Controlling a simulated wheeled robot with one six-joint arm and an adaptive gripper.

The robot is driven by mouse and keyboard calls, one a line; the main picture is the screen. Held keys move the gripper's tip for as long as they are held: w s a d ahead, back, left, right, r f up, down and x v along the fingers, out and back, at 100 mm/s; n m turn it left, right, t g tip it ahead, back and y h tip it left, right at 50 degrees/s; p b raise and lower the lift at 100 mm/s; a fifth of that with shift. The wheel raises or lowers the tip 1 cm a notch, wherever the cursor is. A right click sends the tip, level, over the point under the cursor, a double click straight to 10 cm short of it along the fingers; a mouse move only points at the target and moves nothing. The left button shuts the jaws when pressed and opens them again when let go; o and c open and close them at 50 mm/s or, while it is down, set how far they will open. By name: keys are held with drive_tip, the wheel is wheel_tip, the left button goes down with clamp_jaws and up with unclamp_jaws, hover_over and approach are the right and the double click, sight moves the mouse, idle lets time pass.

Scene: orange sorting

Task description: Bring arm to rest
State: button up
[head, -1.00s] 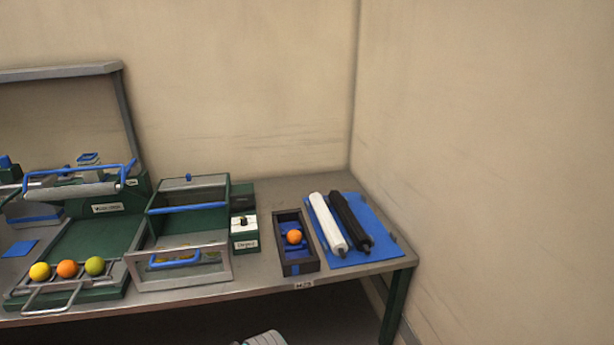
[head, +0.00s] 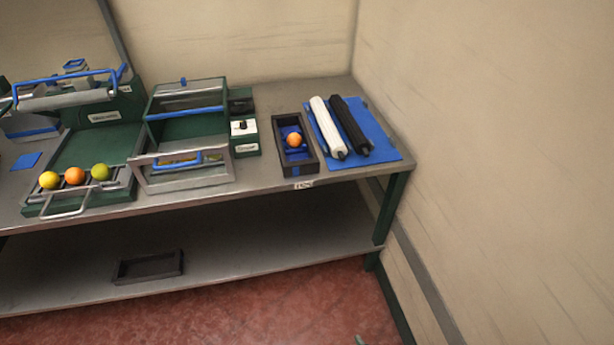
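My gripper is not clearly in view in the head view; only a tiny greenish bit shows at the bottom edge, and I cannot tell what it is. An orange (head: 294,139) sits in a dark tray with a blue lining (head: 312,163) on the right part of the bench. A yellow fruit (head: 48,180), an orange fruit (head: 75,176) and a green fruit (head: 100,172) lie in a row on the rack of a green machine (head: 75,150) at the left.
The grey bench (head: 270,180) ends near the right wall. A white roller (head: 327,128) and a black roller (head: 351,125) lie on a blue mat (head: 385,145). A green framed box (head: 187,128) stands mid-bench. An empty dark tray (head: 148,267) lies on the lower shelf (head: 230,250). Red floor shows below.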

drive_tip(key=s+d+r+m+t+h, duration=0.1)
drive_tip(key=s+d+r, duration=0.3)
drive_tip(key=s+r, duration=0.5)
drive_tip(key=s+d+r+m+t+h, duration=0.2)
drive_tip(key=s+d+r, duration=0.3)
drive_tip(key=s+r, duration=0.5)
drive_tip(key=shift+s+d+r+m+t, duration=0.3)
drive_tip(key=shift+s+m+t, duration=0.45)
drive_tip(key=shift+s, duration=0.3)
